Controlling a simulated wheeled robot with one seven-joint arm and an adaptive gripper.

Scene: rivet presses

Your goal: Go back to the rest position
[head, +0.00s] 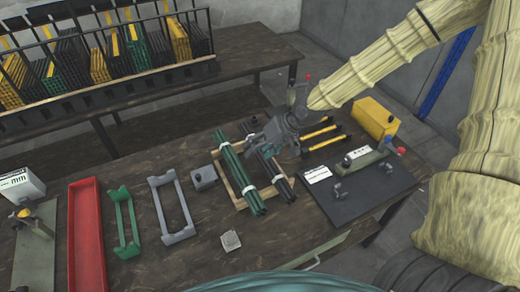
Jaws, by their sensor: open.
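My gripper (277,138) hangs from my sleeved arm above the workbench (300,233), over the far end of two bundles of rods. It is open, and I see nothing held in it. Below it a green rod bundle (240,175) with white ties lies on a wooden frame (236,192). A dark rod bundle (268,168) lies beside it to the right, partly hidden by my gripper. I cannot tell whether the fingers touch the rods.
A red tray (87,235), a green bracket (123,220) and a grey bracket (173,207) lie on the left. A dark plate (358,200) with a press and a yellow box (374,117) are on the right. A rack (110,85) of rods stands behind.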

